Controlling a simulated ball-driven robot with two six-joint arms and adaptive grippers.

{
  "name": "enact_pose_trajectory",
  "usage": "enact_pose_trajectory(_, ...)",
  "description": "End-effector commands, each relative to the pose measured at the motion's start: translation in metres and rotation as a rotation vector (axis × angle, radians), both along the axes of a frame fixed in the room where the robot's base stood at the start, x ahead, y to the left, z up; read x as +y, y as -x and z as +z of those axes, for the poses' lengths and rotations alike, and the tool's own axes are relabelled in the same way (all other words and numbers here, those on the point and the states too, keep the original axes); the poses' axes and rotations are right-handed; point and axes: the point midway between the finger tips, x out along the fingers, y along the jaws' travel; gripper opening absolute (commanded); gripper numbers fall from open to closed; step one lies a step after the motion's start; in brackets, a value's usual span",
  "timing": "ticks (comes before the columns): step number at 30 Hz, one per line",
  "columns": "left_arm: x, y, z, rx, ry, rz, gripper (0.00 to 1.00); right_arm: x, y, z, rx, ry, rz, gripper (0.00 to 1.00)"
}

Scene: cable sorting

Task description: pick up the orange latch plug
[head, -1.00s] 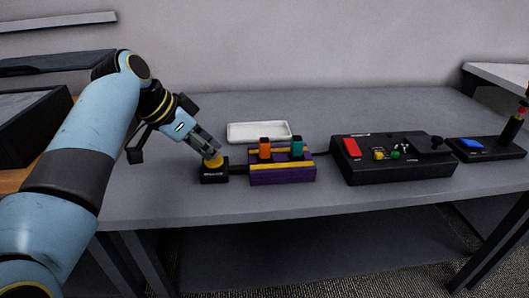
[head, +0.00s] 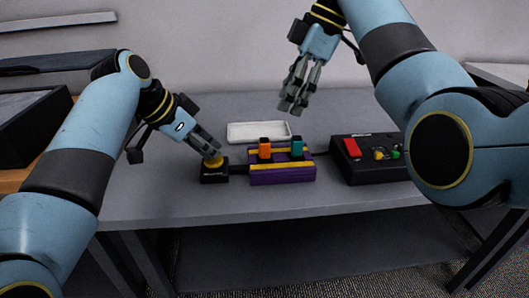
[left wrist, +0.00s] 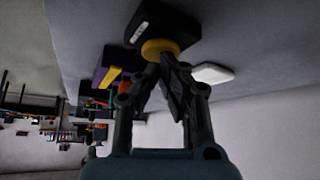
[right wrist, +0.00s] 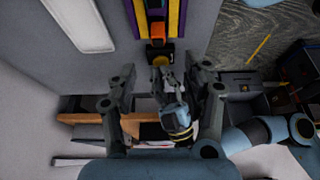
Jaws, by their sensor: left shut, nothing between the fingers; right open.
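The orange latch plug (head: 264,148) stands upright in the purple and yellow block (head: 283,175), left of a teal plug (head: 297,147). In the right wrist view the orange plug (right wrist: 157,32) is near the top, ahead of the fingers. My right gripper (head: 291,104) is open and empty, above and behind the block, apart from the plug. My left gripper (head: 216,153) is shut with nothing between its fingers. Its tips are at the yellow button (head: 213,161) on a small black box (head: 214,175); the left wrist view also shows the yellow button (left wrist: 160,48) at the tips.
A white tray (head: 258,139) lies behind the block. A black control box (head: 365,172) with a red switch (head: 351,147) stands to the right, partly hidden by my right arm. The table (head: 150,195) is clear along its front edge.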

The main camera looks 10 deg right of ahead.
Motion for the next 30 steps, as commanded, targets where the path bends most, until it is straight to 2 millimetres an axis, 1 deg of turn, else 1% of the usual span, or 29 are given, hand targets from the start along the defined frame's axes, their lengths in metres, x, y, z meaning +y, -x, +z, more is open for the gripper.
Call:
enact_pose_trajectory(3,0.0,0.001,-0.002,0.003,-0.001,0.0,0.0,0.011,0.005,-0.018,0.012,0.0,0.022,0.5)
enact_pose_trajectory(9,0.0,0.001,-0.002,0.003,-0.001,0.0,0.0,0.023,0.004,-0.05,0.01,0.001,0.019,0.5)
enact_pose_trajectory(15,0.001,0.001,-0.002,0.004,-0.002,0.0,0.0,0.03,0.002,-0.064,0.009,0.0,0.018,0.5)
enact_pose_trajectory(22,0.001,0.001,-0.002,0.004,-0.002,0.0,0.0,0.044,-0.004,-0.096,0.01,0.001,0.017,0.5)
enact_pose_trajectory(25,0.001,0.001,-0.002,0.004,-0.002,0.0,0.0,0.048,-0.004,-0.105,0.008,0.001,0.016,0.5)
enact_pose_trajectory(30,0.001,0.001,-0.002,0.004,-0.002,0.0,0.0,0.049,-0.005,-0.107,0.006,0.001,0.016,0.5)
